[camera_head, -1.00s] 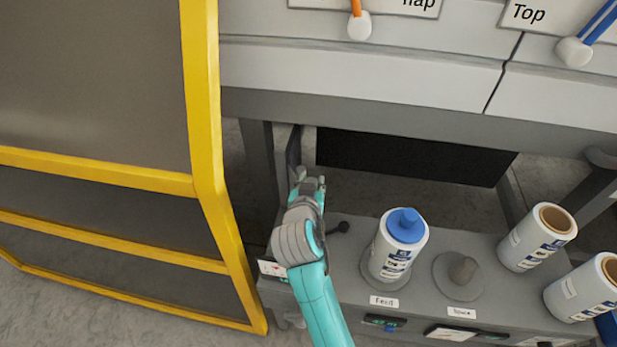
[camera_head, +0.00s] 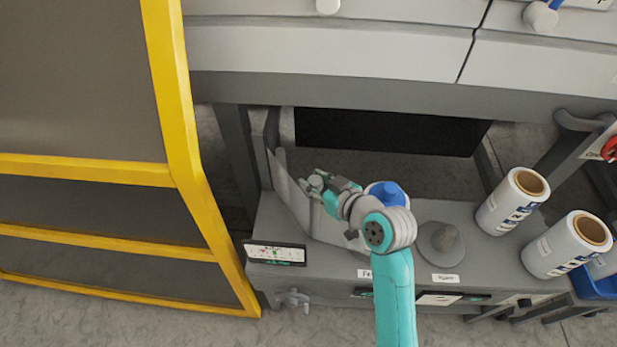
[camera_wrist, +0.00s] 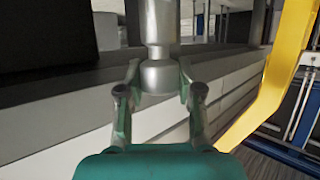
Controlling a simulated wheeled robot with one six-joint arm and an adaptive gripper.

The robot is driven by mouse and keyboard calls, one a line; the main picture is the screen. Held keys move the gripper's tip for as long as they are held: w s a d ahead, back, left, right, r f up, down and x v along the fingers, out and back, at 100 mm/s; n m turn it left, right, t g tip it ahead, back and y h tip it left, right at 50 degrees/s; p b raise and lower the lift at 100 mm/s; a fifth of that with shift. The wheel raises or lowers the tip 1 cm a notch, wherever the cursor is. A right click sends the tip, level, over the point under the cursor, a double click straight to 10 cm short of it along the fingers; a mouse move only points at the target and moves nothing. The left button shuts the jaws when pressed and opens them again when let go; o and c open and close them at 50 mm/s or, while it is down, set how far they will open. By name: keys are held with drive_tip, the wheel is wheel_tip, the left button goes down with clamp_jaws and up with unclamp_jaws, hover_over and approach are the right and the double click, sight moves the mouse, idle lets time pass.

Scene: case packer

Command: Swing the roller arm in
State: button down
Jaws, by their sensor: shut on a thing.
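My gripper (camera_head: 318,183) is over the left end of the grey cabinet top, left of the feed roll's blue cap (camera_head: 387,193). In the wrist view its fingers (camera_wrist: 158,92) are shut on both sides of a grey upright cylinder (camera_wrist: 158,75), which looks like the roller of the roller arm. The rest of the roller arm cannot be made out clearly. A thin grey sheet-like piece (camera_head: 287,192) stands just left of my gripper. My arm hides most of the feed roll and part of its label.
Two white rolls (camera_head: 512,202) (camera_head: 566,245) stand farther right. A yellow-framed guard (camera_head: 180,120) is at the left. The machine's grey beam (camera_head: 400,95) runs above, with a dark opening below it.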

drive_tip(key=shift+s+d+n, duration=0.1)
drive_tip(key=shift+d+n, duration=0.2)
drive_tip(key=shift+d, duration=0.05)
drive_tip(key=shift+f+g+y, duration=0.1)
drive_tip(key=shift+g+y, duration=0.2)
drive_tip(key=shift+g, duration=0.1)
drive_tip(key=c, duration=0.7)
unclamp_jaws()
drive_tip(key=shift+d, duration=0.1)
drive_tip(key=v, duration=1.2)
drive_tip(key=shift+s+f, duration=0.1)
